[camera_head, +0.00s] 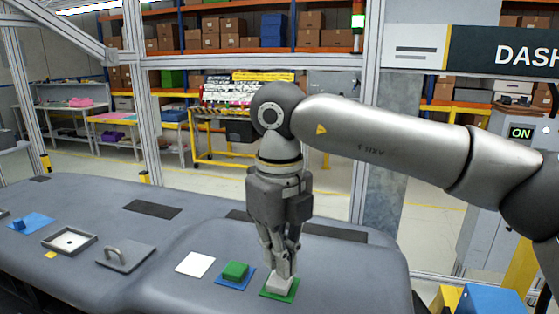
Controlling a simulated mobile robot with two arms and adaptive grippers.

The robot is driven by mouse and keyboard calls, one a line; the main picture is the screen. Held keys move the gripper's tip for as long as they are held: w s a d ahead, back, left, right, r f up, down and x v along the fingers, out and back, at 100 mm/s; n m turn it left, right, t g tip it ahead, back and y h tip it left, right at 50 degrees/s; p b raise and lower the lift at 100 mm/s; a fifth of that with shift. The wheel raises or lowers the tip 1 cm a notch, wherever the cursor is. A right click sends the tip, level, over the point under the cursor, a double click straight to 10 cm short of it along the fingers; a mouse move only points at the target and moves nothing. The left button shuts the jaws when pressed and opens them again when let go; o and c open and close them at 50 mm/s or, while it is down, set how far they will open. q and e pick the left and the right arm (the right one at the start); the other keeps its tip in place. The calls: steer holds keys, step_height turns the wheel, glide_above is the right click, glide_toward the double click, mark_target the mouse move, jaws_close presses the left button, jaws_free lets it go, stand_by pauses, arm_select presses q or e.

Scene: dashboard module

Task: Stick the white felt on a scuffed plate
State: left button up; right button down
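My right gripper (281,270) points straight down at the front middle of the grey dashboard. Its fingers are closed around a small white block (281,285), which is at or just above a flat green square (268,293); I cannot tell if they touch. A flat white square (195,264) lies to the left, apart from the gripper. Between them a green block (235,270) rests on a flat blue square (223,281). I cannot tell which white piece is the felt, and no scuffs can be made out. My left gripper is not in view.
On the dashboard (180,297) at left are a handled grey plate (127,258), a shallow square tray (69,252), a small yellow piece (50,255) and a blue square (38,222). A dark recessed strip (152,210) lies behind. A metal frame post (367,120) stands behind my arm.

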mark_target(280, 279)
steer(key=shift+f+b, duration=0.9)
steer(key=shift+f, duration=0.25)
stand_by(0.6)
steer(key=shift+s+f, duration=0.1)
steer(key=shift+f, duration=0.05)
stand_by(0.4)
step_height(280, 279, up, 8)
steer(key=p, duration=0.5)
stand_by(0.5)
